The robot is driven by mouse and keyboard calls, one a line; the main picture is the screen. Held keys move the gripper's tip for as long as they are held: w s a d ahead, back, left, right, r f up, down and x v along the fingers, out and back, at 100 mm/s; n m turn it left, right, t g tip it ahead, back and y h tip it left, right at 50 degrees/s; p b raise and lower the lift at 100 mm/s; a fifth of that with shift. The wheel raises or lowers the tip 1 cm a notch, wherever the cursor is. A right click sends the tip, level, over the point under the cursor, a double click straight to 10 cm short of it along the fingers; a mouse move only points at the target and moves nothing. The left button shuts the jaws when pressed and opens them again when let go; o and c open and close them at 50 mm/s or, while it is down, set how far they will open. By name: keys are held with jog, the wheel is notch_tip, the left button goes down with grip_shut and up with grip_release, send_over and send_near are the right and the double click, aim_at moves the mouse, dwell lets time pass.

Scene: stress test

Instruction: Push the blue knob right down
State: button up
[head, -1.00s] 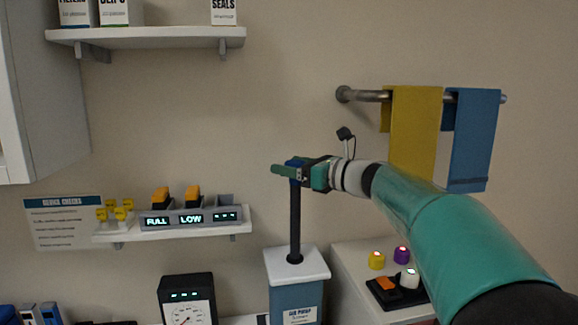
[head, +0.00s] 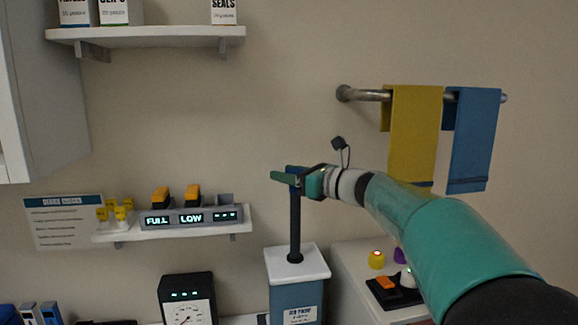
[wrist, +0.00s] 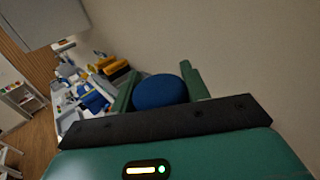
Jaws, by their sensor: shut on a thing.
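The blue knob (wrist: 160,91) sits between the two green fingers of my gripper (wrist: 162,88) in the wrist view. In the head view my gripper (head: 296,178) is at the top of a dark upright rod, and only a little of the blue knob (head: 294,169) shows there. My gripper is shut on the knob. The rod (head: 295,226) stands well out of the white top (head: 297,262) of a blue-grey box labelled as a pump (head: 295,300).
A shelf (head: 180,228) with lit displays and orange-topped items is at the left. A gauge (head: 187,300) stands left of the pump. A white cabinet (head: 345,270) with coloured knobs is right of it. Yellow (head: 415,130) and blue (head: 473,140) towels hang on a rail.

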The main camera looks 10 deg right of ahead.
notch_tip(320, 180, down, 13)
jog(key=shift+r, duration=0.1)
jog(key=o, duration=1.4)
jog(key=shift+s+d, duration=0.1)
jog(key=v, duration=1.3)
jog(key=shift+s+d, duration=0.2)
jog(key=shift+d, duration=0.05)
